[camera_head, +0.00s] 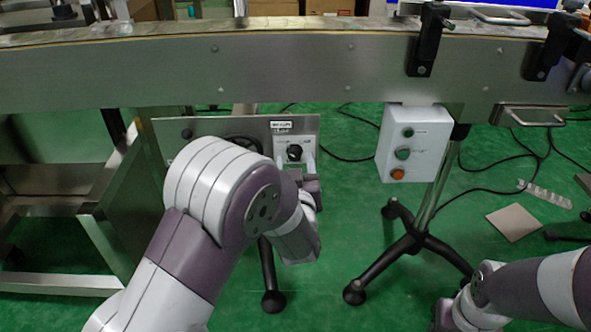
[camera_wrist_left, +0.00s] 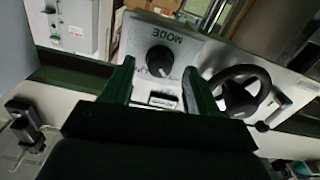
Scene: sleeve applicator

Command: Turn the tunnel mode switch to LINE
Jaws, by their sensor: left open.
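The tunnel mode switch is a black round knob (camera_head: 294,152) with a light pointer mark, on a white plate on the grey panel under the conveyor. In the left wrist view the knob (camera_wrist_left: 160,60) appears upside down beside the word MODE. Position labels are too small or hidden to read. My left gripper (camera_head: 296,166) is in front of the switch plate. In the wrist view its two dark fingers (camera_wrist_left: 158,82) are apart, one on each side of the plate, with the knob between and beyond their tips; contact is not visible. My right arm shows at lower right, its gripper unclear.
A black handwheel (camera_wrist_left: 240,90) sits beside the switch on the same panel, partly behind my left arm in the head view. A white button box (camera_head: 412,145) stands to the right. Black-legged stands and cables occupy the green floor.

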